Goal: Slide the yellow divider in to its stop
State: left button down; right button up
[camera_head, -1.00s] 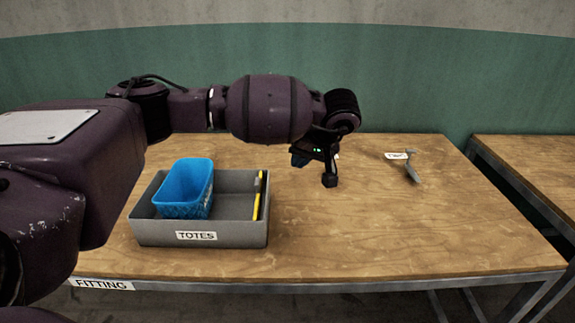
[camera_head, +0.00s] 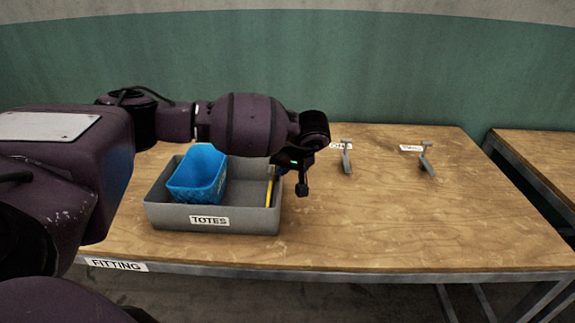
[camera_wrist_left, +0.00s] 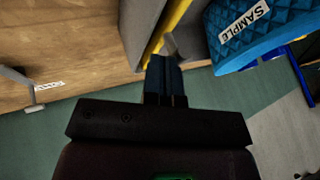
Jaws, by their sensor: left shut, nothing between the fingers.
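The yellow divider (camera_head: 269,187) is a thin upright strip inside the grey tray labelled TOTES (camera_head: 165,218), close to its right wall. My left gripper (camera_head: 302,190) points down just right of that wall in the head view. In the left wrist view, its dark fingers (camera_wrist_left: 165,68) are together and empty, with their tips by a small grey piece at the end of the yellow divider (camera_wrist_left: 176,22). I cannot tell whether they touch. My forearm covers part of the tray's back right corner. My right gripper is not in view.
A blue bin (camera_head: 198,178) stands tilted in the tray's left part; its SAMPLE label shows in the wrist view. Two grey bracket-like items (camera_head: 347,162) and (camera_head: 427,164) stand by white labels farther right. The front right of the wooden table (camera_head: 400,225) is clear.

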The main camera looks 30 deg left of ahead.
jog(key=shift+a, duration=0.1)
pick_arm(q)
jog(key=shift+s+a, duration=0.15)
jog(key=shift+a, duration=0.05)
jog(key=s+a+p, duration=0.1)
jog(key=s+a, duration=0.2)
jog(key=a, duration=0.3)
jog(key=shift+s+p, duration=0.35)
jog(key=shift+s, duration=0.05)
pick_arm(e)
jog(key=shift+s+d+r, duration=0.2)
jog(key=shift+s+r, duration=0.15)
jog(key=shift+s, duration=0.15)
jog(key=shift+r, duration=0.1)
pick_arm(q)
jog(key=w+d+r, duration=0.1)
jog(key=d+r, duration=0.8)
jog(key=shift+w+p, duration=0.2)
jog(key=shift+p, duration=0.2)
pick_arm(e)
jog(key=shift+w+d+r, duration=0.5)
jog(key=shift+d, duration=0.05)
